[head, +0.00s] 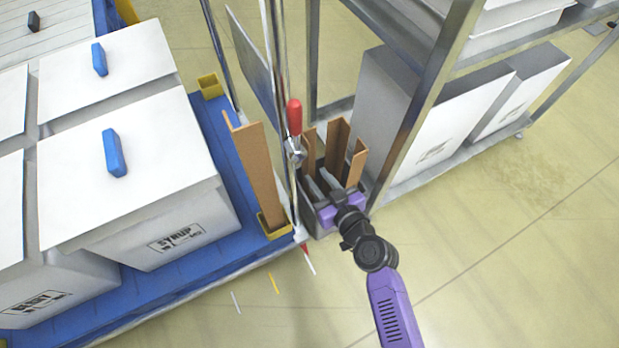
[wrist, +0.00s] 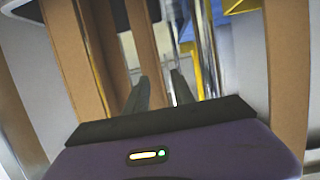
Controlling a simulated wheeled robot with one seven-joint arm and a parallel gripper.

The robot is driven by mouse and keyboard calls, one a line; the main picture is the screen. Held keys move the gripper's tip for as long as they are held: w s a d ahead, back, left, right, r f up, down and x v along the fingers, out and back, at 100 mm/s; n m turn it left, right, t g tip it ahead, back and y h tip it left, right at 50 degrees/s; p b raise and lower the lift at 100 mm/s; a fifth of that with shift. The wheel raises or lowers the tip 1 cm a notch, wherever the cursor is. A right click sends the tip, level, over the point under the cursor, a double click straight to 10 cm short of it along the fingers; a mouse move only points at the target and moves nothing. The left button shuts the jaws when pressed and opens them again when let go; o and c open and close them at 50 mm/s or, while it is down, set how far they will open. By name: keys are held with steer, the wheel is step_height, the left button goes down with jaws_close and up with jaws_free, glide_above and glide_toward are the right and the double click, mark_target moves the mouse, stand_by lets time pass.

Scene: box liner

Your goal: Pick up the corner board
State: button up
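Several brown corner boards stand upright in a grey bin beside the shelf post; a tall one (head: 337,140) is at the back, a shorter one (head: 357,165) at the right, and another (head: 309,150) at the left. My gripper (head: 317,177) is at the bin's front, low among the boards, with its fingers apart. In the wrist view, my gripper (wrist: 160,76) shows two dark fingers with a gap between them. One board (wrist: 145,40) rises behind the left finger, others stand at the left (wrist: 75,50) and right (wrist: 288,75). I see no board clamped. The boards' lower ends are hidden.
Another corner board (head: 258,175) stands in a yellow holder (head: 273,226) at the blue pallet's corner (head: 225,150). White boxes (head: 130,180) fill the pallet. A red-handled clamp (head: 294,118) on a metal post is close left of my gripper. A metal shelf post (head: 415,110) stands at the right.

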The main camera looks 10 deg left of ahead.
mark_target(309, 168)
steer(key=x, duration=0.3)
steer(key=b+x, duration=0.1)
steer(key=x, duration=0.1)
steer(key=shift+w+a+f+b, duration=0.2)
steer(key=shift+f+b, duration=0.1)
steer(key=shift+f, duration=0.2)
steer(key=shift+c, duration=0.4)
jaws_close()
stand_by(0.6)
